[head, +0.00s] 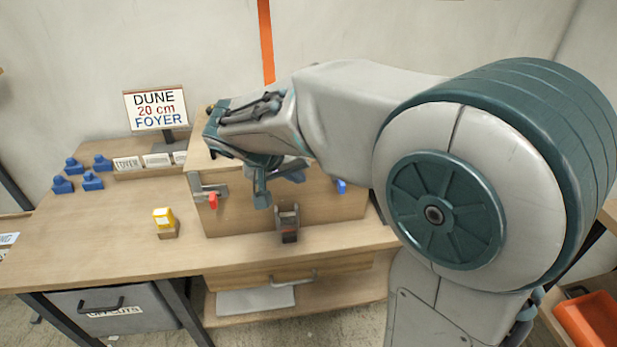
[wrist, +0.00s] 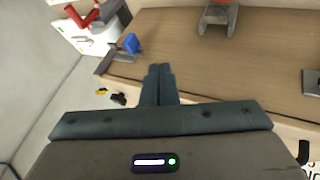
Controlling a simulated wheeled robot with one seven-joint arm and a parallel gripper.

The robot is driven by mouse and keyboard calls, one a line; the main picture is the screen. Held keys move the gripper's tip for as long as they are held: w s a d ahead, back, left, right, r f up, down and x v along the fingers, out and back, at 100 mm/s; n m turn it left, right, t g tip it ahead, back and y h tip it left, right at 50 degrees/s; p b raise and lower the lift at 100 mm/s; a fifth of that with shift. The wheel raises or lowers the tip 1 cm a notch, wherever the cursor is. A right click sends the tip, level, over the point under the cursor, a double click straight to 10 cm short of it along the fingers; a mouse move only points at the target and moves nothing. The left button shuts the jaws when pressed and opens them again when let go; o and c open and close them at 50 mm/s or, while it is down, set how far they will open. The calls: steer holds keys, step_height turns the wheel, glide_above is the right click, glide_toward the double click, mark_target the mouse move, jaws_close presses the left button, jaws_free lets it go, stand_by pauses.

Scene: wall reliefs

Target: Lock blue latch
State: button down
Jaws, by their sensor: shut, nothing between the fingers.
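A wooden box (head: 335,207) stands on the workbench with latches on its front. The blue latch (head: 341,187) shows as a small blue handle near the box's right end, partly hidden behind my arm. In the wrist view the blue handle (wrist: 132,43) sits by a grey metal bar at the left end of the wooden panel. My gripper (head: 262,203) is in front of the box, left of the blue latch. In the wrist view its fingers (wrist: 160,70) are together and empty, below and right of the blue handle, apart from it in the picture.
A red-handled latch (head: 213,200) is at the box's left end, and a grey clasp (head: 288,218) is at its middle front. A yellow block (head: 164,219) stands left of the box. Several blue pieces (head: 92,180) and a sign (head: 156,110) are farther left.

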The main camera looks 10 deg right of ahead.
steer(key=w+d+f, duration=0.3)
steer(key=d+f, duration=0.3)
steer(key=d, duration=0.2)
steer(key=shift+f, duration=0.4)
steer(key=shift+w, duration=0.1)
